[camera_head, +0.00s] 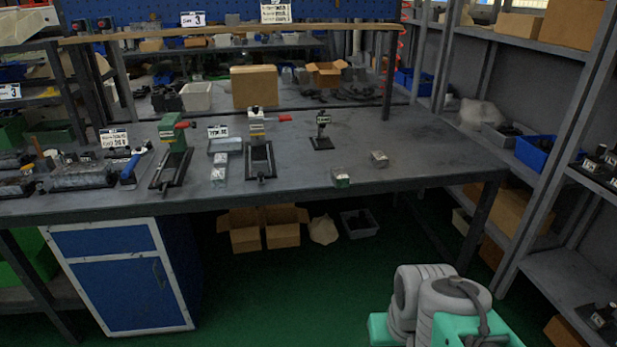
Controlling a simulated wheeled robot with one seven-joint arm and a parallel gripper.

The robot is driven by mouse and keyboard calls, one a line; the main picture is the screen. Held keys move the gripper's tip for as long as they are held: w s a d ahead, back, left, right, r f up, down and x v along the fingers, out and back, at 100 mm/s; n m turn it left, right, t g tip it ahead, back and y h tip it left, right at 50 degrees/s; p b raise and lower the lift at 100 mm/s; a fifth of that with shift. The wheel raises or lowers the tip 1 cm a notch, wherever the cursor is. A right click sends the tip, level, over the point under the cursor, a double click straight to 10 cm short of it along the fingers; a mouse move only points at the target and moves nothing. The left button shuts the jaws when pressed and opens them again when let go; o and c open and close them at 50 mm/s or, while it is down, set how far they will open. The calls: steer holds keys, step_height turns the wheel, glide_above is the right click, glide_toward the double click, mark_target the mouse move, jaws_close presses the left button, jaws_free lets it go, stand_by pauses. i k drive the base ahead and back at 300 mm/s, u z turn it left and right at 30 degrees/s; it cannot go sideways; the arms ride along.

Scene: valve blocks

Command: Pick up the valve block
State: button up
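Several small pale metal blocks that look like valve blocks sit on the grey workbench (420,150). One block (379,158) is right of the middle, back from the front edge. Another block (341,177), with a greenish front face, is close to the front edge. A third light block (218,176) stands near the front edge at left, with a similar one just behind it. All are small in the picture, so their details are unclear. My folded grey and green arm shows at the bottom right, well in front of the bench. My gripper does not show.
A black-based clamp fixture (259,160), a green and red one (173,155) and a small black stand (322,132) stand on the bench. Metal shelves with a blue bin (538,152) line the right. Open cartons (264,227) lie beneath. Green floor in front is clear.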

mark_target(341, 179)
steer(key=u, duration=0.75)
steer(key=i, duration=1.2)
steer(key=u, duration=0.15)
